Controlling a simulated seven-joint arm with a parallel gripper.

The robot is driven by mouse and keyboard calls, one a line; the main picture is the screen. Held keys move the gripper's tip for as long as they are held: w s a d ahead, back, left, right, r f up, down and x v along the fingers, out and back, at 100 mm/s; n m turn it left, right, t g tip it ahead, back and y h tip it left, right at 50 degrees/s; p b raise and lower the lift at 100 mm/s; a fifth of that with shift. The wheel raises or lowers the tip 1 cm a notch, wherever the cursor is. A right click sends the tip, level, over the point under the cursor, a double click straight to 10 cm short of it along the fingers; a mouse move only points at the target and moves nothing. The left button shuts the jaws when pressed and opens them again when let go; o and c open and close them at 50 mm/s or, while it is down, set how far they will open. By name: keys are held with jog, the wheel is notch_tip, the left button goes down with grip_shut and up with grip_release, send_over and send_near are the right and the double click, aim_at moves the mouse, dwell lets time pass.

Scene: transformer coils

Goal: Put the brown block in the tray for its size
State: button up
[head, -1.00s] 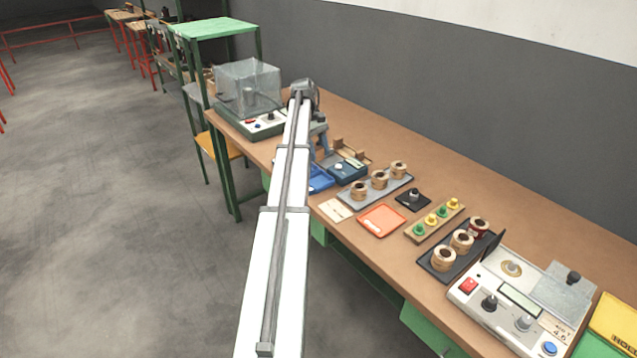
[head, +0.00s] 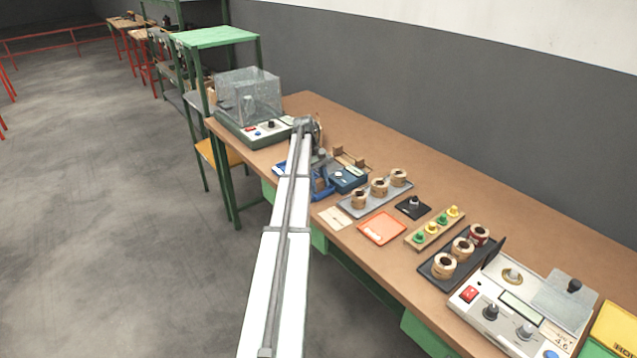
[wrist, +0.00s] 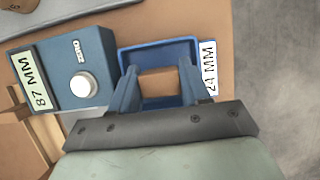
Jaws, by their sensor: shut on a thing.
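My gripper (wrist: 159,88) is shut on the brown block (wrist: 158,83), with one blue finger on each side of it. In the wrist view the block is over the blue tray (wrist: 130,58), inside its outline. I cannot tell whether the block touches the tray floor. A white label (wrist: 209,67) beside this tray appears to read 24 MM. The blue tray (head: 280,168) is partly hidden behind my arm.
A blue box with a white knob (wrist: 83,83) stands close beside the tray; its label appears to read 87 MM. In the head view, a grey plate with coils (head: 346,208), an orange tray (head: 382,229) and a clear-covered machine (head: 248,95) are nearby.

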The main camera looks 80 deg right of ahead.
jog(key=o, duration=0.9)
jog(key=shift+f, duration=0.1)
jog(key=shift+c, duration=0.2)
jog(key=v, duration=0.8)
jog(key=shift+a+f, duration=0.1)
jog(key=shift+a, duration=0.05)
